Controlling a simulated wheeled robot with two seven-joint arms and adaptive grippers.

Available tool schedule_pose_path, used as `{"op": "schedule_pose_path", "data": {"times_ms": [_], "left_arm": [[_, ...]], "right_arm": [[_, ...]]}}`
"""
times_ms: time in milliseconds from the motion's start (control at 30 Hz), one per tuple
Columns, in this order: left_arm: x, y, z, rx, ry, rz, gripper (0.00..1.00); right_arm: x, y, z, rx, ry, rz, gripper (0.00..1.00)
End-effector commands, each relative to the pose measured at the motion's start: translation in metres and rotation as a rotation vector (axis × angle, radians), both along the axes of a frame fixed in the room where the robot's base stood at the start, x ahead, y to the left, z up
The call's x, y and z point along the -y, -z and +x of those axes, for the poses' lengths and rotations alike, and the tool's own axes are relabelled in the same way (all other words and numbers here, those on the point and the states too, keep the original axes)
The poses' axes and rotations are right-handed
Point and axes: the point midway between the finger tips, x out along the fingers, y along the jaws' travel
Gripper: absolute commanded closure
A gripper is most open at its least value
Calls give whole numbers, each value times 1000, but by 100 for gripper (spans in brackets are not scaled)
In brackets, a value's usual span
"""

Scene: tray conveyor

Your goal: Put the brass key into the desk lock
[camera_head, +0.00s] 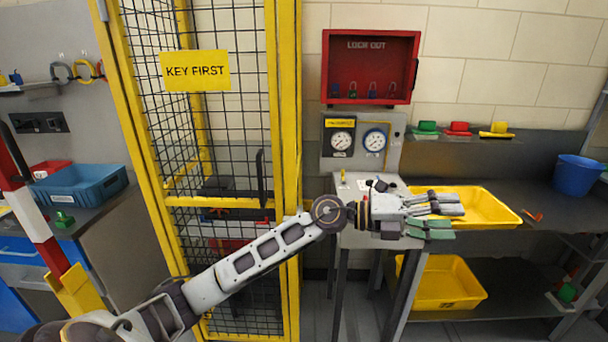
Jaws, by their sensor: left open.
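My left gripper (446,214) is open, with its fingers pointing right, in front of the yellow tray at the desk's right side. I see nothing between its fingers. A small yellow upright piece (343,176) stands at the back left of the grey desk (352,205); it may be the brass key, but it is too small to tell. Small fittings on the desk top lie behind my wrist, and I cannot make out which is the lock. My left arm and gripper hide part of the desk. My right gripper is not in view.
A yellow tray (501,214) sits right of the desk, with another yellow bin (447,283) below. A red lockout box (326,68) hangs above two gauges (374,140). A yellow-framed cage (286,120) stands left. A blue bucket (578,175) is far right.

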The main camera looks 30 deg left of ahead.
Motion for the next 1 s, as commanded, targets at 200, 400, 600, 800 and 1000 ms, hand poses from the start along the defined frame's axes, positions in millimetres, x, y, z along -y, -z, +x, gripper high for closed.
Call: {"op": "schedule_pose_path", "data": {"times_ms": [200,400,600,800,1000], "left_arm": [[-9,25,8,31,37,256,45],[-34,47,20,28,38,492,45],[-74,65,35,-1,4,728,45],[-128,74,51,-60,-64,954,45],[-192,70,63,-148,-167,1162,45]], "right_arm": [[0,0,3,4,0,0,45],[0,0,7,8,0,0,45],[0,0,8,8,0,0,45],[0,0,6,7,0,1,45],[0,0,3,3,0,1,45]]}}
